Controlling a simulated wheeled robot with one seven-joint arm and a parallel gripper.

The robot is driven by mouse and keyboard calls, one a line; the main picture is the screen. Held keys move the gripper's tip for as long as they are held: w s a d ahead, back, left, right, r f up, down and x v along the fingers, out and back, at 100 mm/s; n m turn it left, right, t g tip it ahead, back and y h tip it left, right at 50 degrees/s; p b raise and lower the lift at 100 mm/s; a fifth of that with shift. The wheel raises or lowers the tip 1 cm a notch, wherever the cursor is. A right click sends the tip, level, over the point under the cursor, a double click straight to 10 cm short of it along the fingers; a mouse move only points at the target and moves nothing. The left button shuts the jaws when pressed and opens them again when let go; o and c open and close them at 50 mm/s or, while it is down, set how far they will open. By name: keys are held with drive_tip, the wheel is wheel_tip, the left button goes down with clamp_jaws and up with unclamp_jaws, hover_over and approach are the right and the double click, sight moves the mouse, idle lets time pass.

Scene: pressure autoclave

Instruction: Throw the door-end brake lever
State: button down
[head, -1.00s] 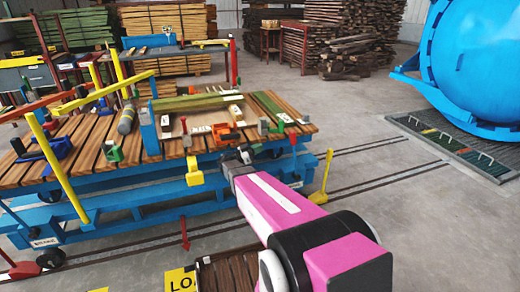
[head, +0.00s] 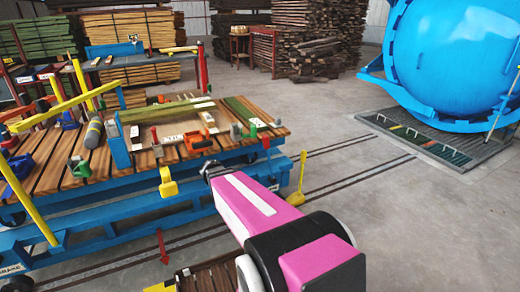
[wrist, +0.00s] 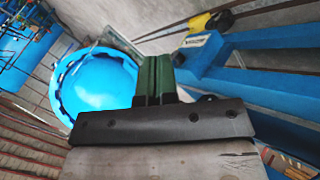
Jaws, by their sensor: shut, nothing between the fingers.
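A yellow lever with a flat foot (head: 300,178) stands upright at the right end of the blue cart (head: 110,190), the end towards the blue autoclave. It looks like the door-end brake lever. My gripper (head: 212,168) is to its left in the head view, near the cart's front side, apart from the lever. In the wrist view my gripper's green fingers (wrist: 155,78) are shut together with nothing between them. A yellow part (wrist: 205,20), perhaps the lever, shows beside the cart's blue beam (wrist: 260,75), which carries a pale label.
The blue autoclave (head: 455,60) stands at the back right, with a floor grating (head: 430,140) before it. Clamps, boards and tools lie on the cart's slatted deck (head: 105,165). A yellow block (head: 168,187) hangs on its front side. Floor with rails is clear to the right.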

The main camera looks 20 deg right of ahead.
sight(265, 146)
drive_tip(key=shift+s+a+f+n+y, duration=0.55)
drive_tip(key=shift+s+a+n+y, duration=1.35)
drive_tip(key=shift+a+y, duration=0.65)
drive_tip(key=w+d+r+m+h, duration=0.2)
drive_tip(key=w+d+m+h, duration=0.5)
drive_tip(key=w+h, duration=0.15)
drive_tip(key=w+r+m+t+h, duration=0.2)
drive_tip(key=w+r+m+h, duration=0.4)
drive_tip(key=w+m+h, duration=0.1)
drive_tip(key=shift+w+d+r+m+h, duration=0.3)
drive_tip(key=shift+w+m+h, duration=0.1)
drive_tip(key=shift+w+h, duration=0.25)
drive_tip(key=shift+d, duration=0.1)
drive_tip(key=d, duration=0.4)
drive_tip(key=d+r, duration=0.1)
drive_tip(key=d, duration=0.4)
drive_tip(key=d+r, duration=0.1)
drive_tip(key=d, duration=0.3)
drive_tip(key=shift+w+d+r, duration=0.1)
drive_tip(key=shift+w+d, duration=0.15)
drive_tip(key=shift+d, duration=0.1)
